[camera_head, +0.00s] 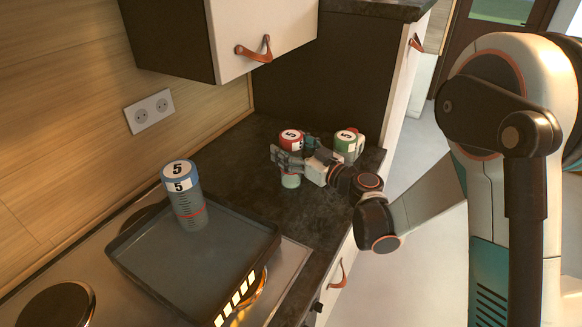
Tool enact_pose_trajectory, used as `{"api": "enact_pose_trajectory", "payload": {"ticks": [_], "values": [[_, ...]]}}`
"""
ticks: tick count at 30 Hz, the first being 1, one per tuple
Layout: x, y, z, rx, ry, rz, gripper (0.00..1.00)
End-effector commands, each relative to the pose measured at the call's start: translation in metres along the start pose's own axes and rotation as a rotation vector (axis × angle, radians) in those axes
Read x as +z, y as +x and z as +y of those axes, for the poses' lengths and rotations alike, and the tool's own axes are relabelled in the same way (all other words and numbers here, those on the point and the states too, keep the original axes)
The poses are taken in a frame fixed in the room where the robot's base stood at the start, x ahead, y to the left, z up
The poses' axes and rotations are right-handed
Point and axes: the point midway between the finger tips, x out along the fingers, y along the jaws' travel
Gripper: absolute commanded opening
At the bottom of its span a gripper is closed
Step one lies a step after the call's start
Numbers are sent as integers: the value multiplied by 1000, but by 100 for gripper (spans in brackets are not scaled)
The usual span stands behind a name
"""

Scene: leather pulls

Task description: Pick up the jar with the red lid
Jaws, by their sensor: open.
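The jar with the red lid (291,136) stands on the dark countertop near the back corner, its lid marked with a 5. My gripper (288,157) is open, in front of the jar in this view, and hides much of its body. A pale, greenish-white round piece (290,181) shows just below the gripper. I cannot tell whether it is the jar's lower part or a separate thing. I also cannot tell whether the fingers are around the jar or only in front of it.
A tall blue-topped container (184,198) stands on a dark tray (150,278) over the hob. A cabinet with a leather pull (254,50) hangs above. Countertop between tray and gripper is clear.

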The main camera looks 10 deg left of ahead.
Motion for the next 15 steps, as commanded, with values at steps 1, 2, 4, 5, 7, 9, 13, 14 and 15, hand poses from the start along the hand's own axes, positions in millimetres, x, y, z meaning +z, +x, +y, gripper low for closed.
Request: {"api": "enact_pose_trajectory", "payload": {"ticks": [1,2,4,5,7,9,13,14,15], "values": [[0,0,0,0,0,0,74],[0,0,0,0,0,0,74],[0,0,0,0,0,0,74],[0,0,0,0,0,0,74],[0,0,0,0,0,0,60],[0,0,0,0,0,0,45],[0,0,0,0,0,0,15],[0,0,0,0,0,0,8],[0,0,0,0,0,0,0]]}}
